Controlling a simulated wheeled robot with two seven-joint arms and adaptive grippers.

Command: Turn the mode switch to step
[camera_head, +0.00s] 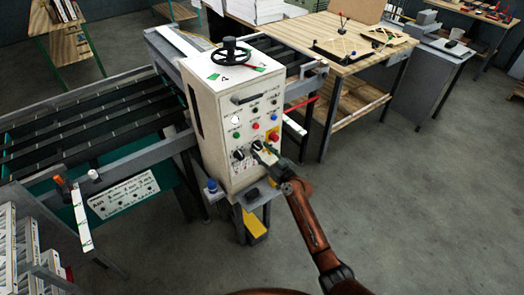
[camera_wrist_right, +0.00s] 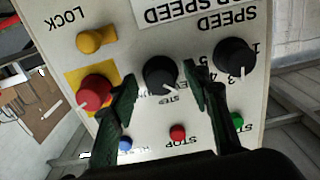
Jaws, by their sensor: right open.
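The mode switch (camera_head: 257,146) is a black rotary knob low on the white control panel's front. In the right wrist view, which looks at the panel upside down, the same knob (camera_wrist_right: 160,72) shows with a white pointer mark toward the lower right; small lettering beside it is partly hidden. My right gripper (camera_head: 264,152) is at the panel from the right. In the wrist view its dark green fingers (camera_wrist_right: 160,90) are open, one on each side of the knob, with gaps visible; I cannot tell whether they touch it. My left gripper is out of view.
A black speed knob (camera_wrist_right: 235,57) sits beside the right-hand finger. A red knob on a yellow plate (camera_wrist_right: 95,92) is close to the left-hand finger. A yellow lock knob (camera_wrist_right: 95,40) and red button (camera_wrist_right: 178,133) are near. A roller conveyor (camera_head: 90,115) stands left.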

